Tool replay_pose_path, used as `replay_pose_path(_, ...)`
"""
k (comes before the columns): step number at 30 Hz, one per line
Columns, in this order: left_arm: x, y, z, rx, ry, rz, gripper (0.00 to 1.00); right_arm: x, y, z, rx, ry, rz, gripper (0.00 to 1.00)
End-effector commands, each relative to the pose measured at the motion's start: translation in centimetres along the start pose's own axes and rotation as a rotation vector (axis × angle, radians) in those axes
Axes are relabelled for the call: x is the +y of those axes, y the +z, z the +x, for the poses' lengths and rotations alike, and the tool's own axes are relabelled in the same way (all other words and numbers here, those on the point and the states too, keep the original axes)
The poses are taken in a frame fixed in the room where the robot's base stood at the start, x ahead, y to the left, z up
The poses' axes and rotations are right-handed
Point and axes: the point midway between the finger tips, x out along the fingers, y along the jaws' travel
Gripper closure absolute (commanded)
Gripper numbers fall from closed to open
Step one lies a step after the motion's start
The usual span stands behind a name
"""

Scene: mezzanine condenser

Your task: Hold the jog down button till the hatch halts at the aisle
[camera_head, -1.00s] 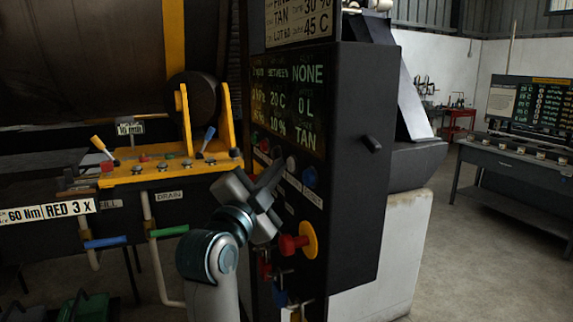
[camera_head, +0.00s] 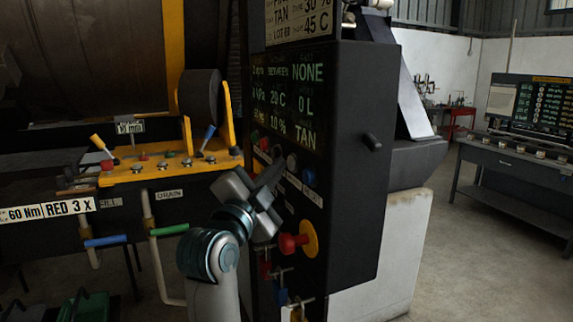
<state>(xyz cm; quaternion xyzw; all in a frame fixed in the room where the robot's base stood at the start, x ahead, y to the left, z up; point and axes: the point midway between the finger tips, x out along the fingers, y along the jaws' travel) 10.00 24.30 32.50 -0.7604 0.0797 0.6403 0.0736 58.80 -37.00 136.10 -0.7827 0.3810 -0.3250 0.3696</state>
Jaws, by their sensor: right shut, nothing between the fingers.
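My right gripper (camera_head: 274,174) is shut and empty, its fingertips pointing at the button row on the side of the black control cabinet (camera_head: 352,140). The fingers overlap the row just left of the white button. I cannot tell whether they touch or press a button, and no jog down label is readable. A large dark drum (camera_head: 90,55) with a yellow band fills the upper left. I cannot make out the hatch for certain. My left gripper is not in view.
A red knob on a yellow disc (camera_head: 310,238) sits below the buttons, with small padlock-like pieces under it. A yellow ledge (camera_head: 125,178) with levers stands left of my arm, beside a dark wheel-like piece (camera_head: 198,95). Open floor lies right.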

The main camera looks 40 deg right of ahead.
Motion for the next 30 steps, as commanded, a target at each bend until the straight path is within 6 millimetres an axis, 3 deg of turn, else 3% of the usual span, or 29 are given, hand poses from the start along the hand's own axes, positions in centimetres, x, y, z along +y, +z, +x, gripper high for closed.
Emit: replay_pose_path(30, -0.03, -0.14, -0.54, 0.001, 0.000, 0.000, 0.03, -0.65, 0.63, -0.84, -0.001, 0.001, -0.001, 1.00)
